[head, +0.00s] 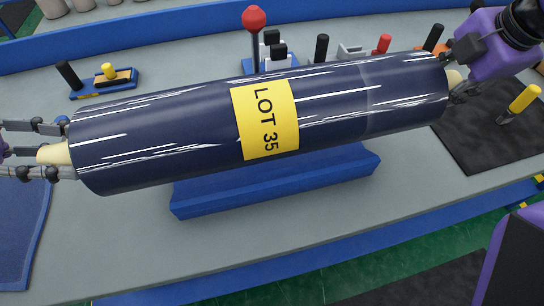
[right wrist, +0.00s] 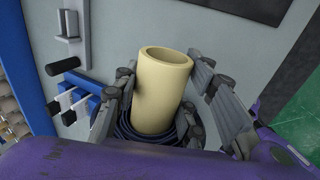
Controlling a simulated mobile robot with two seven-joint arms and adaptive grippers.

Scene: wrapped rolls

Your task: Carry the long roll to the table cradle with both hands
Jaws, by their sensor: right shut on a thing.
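The long roll (head: 180,130) has a dark navy glossy wrap, a yellow LOT 35 label (head: 265,118) and pale core ends. It lies across the blue cradle (head: 275,190), roughly parallel to it; whether it touches the cradle is hidden. My left gripper (head: 52,148) has its fingers apart above and below the left core end (head: 54,154), with a gap showing. My right gripper (head: 454,78) is shut on the right core end. In the right wrist view that core (right wrist: 158,95) stands between the fingers of the gripper (right wrist: 163,85).
Behind the roll stand a red-knobbed post (head: 254,20) and several small handled items. A yellow-handled tool (head: 522,100) lies on a dark mat (head: 490,140) at right. A blue mat (head: 20,230) lies at left. The grey tabletop before the cradle is clear.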

